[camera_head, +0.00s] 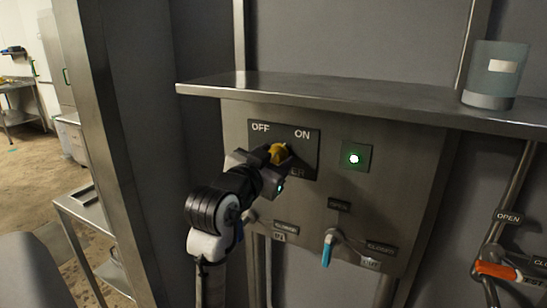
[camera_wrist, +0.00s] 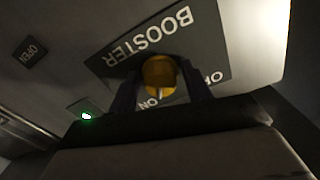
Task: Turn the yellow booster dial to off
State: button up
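The yellow booster dial (camera_head: 279,153) sits on a dark plate (camera_head: 305,158) marked OFF at left and ON at right. In the wrist view the dial (camera_wrist: 158,72) shows a pale pointer mark directed toward the ON label. My gripper (camera_head: 268,160) is at the dial, partly covering it and the plate's lower lettering in the head view. In the wrist view my gripper's two dark fingers (camera_wrist: 160,80) stand on either side of the dial, seemingly with narrow gaps, so it looks open around the dial. Contact with the dial is hard to make out.
A green lamp (camera_head: 354,158) glows right of the plate. Below are a blue-handled valve (camera_head: 328,250) and, far right, an orange-handled valve (camera_head: 497,270). A metal shelf (camera_head: 340,95) juts out above the panel, with a grey canister (camera_head: 494,75) on it.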

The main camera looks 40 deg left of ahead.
jog(key=c, duration=0.8)
jog(key=shift+n+p, duration=0.3)
jog(key=shift+n, duration=0.1)
jog(key=n+p, duration=0.3)
jog(key=n, duration=0.2)
jog(key=shift+d+r+n+p, duration=0.1)
jog(key=shift+r+n+p, duration=0.05)
jog(key=shift+n+p, duration=0.15)
jog(key=n+p, duration=0.3)
jog(key=n, duration=0.2)
jog(key=shift+p, duration=0.3)
jog(key=shift+f+n, duration=0.2)
jog(key=shift+n, duration=0.2)
jog(key=o, duration=1)
